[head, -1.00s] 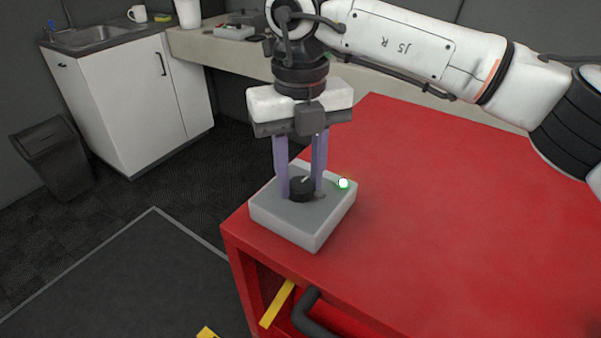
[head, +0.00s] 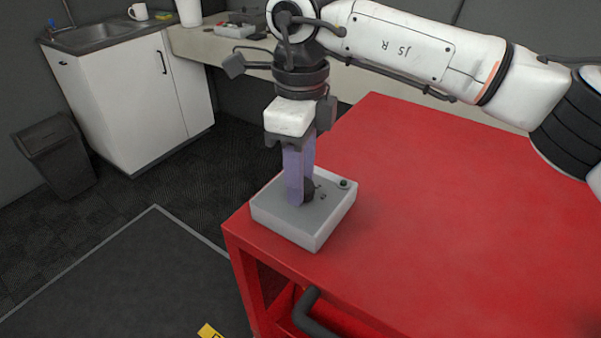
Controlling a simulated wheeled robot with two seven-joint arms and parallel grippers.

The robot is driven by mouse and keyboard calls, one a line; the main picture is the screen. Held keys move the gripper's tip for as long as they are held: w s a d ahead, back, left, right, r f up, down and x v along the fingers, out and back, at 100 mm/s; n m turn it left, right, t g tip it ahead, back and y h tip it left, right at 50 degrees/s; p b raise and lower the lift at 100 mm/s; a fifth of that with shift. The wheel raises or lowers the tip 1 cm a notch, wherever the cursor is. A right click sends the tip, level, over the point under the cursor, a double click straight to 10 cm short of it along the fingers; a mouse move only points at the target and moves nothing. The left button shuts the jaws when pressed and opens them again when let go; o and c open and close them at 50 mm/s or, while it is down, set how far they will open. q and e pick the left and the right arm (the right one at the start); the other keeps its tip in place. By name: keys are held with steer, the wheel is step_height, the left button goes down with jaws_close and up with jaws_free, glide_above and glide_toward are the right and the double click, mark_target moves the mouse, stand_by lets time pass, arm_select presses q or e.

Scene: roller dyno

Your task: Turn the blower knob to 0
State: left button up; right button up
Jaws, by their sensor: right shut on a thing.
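The blower knob (head: 309,189) is a small black dial on top of a grey control box (head: 285,220). The box sits at the near left corner of the red cart top (head: 440,210). My right gripper (head: 300,200) points straight down with its purple fingers shut on the knob. The fingers hide most of the knob, so its pointer cannot be read. A small dark green indicator (head: 343,183) at the box's right corner is unlit. My left gripper is not in view.
The cart top right of the box is clear. A dark handle (head: 318,310) juts from the cart's front. A white cabinet with a sink (head: 95,37), a counter (head: 225,47) and a dark bin (head: 55,155) stand behind.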

steer(key=shift+n, duration=1.2)
steer(key=o, duration=1)
steer(key=shift+o, duration=0.2)
steer(key=shift+r, duration=0.1)
step_height(320, 180, up, 10)
